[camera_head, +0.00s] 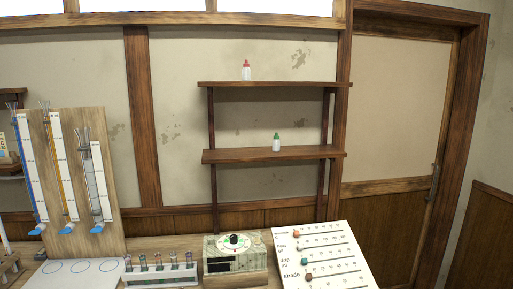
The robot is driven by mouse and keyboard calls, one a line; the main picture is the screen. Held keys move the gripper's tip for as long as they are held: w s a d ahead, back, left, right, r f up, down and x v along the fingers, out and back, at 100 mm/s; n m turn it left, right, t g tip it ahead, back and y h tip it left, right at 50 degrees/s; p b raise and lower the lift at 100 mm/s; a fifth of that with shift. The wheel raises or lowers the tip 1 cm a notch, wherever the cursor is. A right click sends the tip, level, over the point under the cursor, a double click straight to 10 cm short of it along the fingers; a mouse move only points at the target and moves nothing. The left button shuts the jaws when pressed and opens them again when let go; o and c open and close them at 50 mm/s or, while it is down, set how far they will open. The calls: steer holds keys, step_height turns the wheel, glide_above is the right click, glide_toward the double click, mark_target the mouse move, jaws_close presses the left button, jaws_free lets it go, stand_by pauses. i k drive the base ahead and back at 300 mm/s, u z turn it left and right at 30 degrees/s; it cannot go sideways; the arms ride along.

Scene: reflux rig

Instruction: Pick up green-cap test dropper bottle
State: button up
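The green-cap test dropper bottle (276,143) is a small white bottle standing upright on the lower wooden shelf (230,156), right of the shelf's middle. A similar white bottle with a red cap (246,71) stands upright on the upper shelf (300,84). Nothing blocks the view of either bottle. My gripper does not show in this view.
Below the shelves, a bench holds a green-and-white box with a dial (235,257), a sloped white slider panel (322,258), a rack of small vials (160,273) and a wooden board with tall tubes (68,180). A door (393,120) is at right.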

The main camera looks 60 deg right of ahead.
mark_target(277, 141)
steer(key=u, duration=1.35)
steer(key=k, duration=2.15)
steer(key=z, duration=0.6)
steer(key=i, duration=0.95)
steer(key=u, duration=0.05)
